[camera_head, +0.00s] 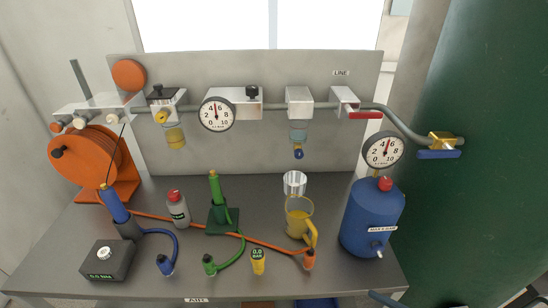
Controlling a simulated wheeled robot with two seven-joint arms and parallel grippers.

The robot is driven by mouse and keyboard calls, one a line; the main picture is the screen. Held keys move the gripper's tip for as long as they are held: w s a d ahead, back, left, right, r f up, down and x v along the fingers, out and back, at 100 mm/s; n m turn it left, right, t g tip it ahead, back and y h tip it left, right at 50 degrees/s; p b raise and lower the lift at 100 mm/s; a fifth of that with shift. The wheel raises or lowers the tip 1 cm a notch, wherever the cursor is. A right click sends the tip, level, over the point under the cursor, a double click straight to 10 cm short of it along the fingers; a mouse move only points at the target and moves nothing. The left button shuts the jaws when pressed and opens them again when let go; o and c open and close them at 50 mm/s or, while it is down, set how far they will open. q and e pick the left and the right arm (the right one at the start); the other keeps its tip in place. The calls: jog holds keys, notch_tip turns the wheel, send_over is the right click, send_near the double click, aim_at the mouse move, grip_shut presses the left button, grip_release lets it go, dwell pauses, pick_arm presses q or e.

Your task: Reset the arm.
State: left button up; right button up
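Neither of my grippers shows in the head view, so I cannot see whether they are open or shut. No arm reaches over the workbench (330,275). On the bench stand a blue tool (115,207) in a dark holder, a green tool (215,188) in a green stand, a grey bottle with a red cap (178,210), a clear cup (294,184), a yellow-handled jug (298,217) and a blue tank (371,218). Nothing visible is touching or holding them.
A back panel carries a pipe with a round gauge (217,114) and a red lever (365,115). A second gauge (383,151) stands above the tank. An orange hose reel (85,165) is at left. A grey box (107,260) and several small coloured fittings line the front.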

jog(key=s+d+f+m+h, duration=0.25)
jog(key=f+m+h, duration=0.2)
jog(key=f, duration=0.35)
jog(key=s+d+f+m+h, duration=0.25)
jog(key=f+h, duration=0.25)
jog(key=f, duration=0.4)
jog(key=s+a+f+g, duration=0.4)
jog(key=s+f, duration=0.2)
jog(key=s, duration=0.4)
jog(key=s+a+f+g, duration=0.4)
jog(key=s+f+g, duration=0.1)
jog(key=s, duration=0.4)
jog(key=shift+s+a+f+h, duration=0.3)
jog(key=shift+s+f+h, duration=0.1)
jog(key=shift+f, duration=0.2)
